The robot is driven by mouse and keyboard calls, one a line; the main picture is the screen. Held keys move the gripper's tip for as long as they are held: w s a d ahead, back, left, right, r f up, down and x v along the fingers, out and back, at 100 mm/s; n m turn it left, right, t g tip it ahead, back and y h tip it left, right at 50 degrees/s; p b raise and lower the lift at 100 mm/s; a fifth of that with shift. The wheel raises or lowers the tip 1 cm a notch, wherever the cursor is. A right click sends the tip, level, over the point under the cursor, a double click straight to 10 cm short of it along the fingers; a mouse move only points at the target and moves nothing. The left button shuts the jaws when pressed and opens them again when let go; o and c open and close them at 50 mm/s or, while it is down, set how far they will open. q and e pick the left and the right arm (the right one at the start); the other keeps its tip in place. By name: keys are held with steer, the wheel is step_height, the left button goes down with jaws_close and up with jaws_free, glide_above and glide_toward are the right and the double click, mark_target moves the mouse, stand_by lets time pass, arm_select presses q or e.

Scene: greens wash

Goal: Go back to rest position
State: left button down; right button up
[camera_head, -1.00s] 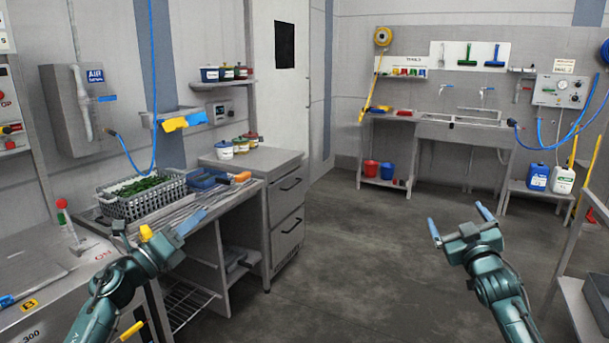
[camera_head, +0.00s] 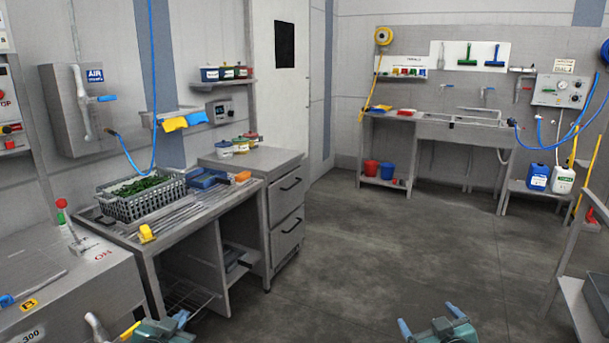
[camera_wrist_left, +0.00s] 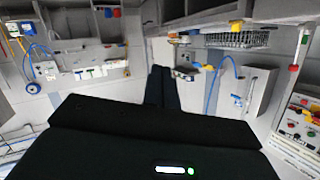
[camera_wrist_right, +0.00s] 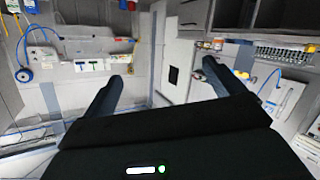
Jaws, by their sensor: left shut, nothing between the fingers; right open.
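My left gripper (camera_head: 168,326) is at the bottom edge of the head view, in front of the steel bench and above the floor. It is shut and empty; in the left wrist view its two dark fingers (camera_wrist_left: 162,88) lie together. My right gripper (camera_head: 428,318) is at the bottom right of the head view, over bare floor. It is open and empty; in the right wrist view its fingers (camera_wrist_right: 166,88) stand wide apart. Neither gripper touches anything that I can see.
A grey crate of greens (camera_head: 140,206) stands on the steel bench (camera_head: 190,228) at left. A grey machine (camera_head: 70,285) with a red-knobbed lever is at lower left. A steel trolley (camera_head: 578,290) stands at right. The middle floor (camera_head: 360,255) is clear.

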arm_select(q)
steer(key=s+d+f+g+h, duration=0.1)
steer(key=s+d+f, duration=0.2)
steer(key=s, duration=0.6)
steer(key=s+d+f+g+h, duration=0.1)
steer(key=s+d+f, duration=0.3)
steer(key=s, duration=0.6)
steer(key=s+d+f+g, duration=0.2)
steer(key=s+d+f, duration=0.2)
steer(key=s, duration=0.6)
steer(key=shift+s+d+f+n+h, duration=0.15)
steer(key=shift+d+f+n+h, duration=0.2)
steer(key=shift+d, duration=0.6)
arm_select(e)
steer(key=s+a+f+g+y, duration=0.1)
steer(key=s+a+f, duration=0.2)
steer(key=s, duration=0.6)
steer(key=s+a+f+g+y, duration=0.1)
steer(key=s+a+f, duration=0.3)
steer(key=s, duration=0.6)
steer(key=s+a+f+g, duration=0.2)
steer(key=s+a+f, duration=0.2)
steer(key=s, duration=0.6)
steer(key=shift+s+a+f+m+y, duration=0.15)
steer(key=shift+a+f+m+y, duration=0.2)
steer(key=shift+a, duration=0.6)
arm_select(q)
steer(key=shift+r, duration=0.1)
arm_select(e)
steer(key=shift+r, duration=0.1)
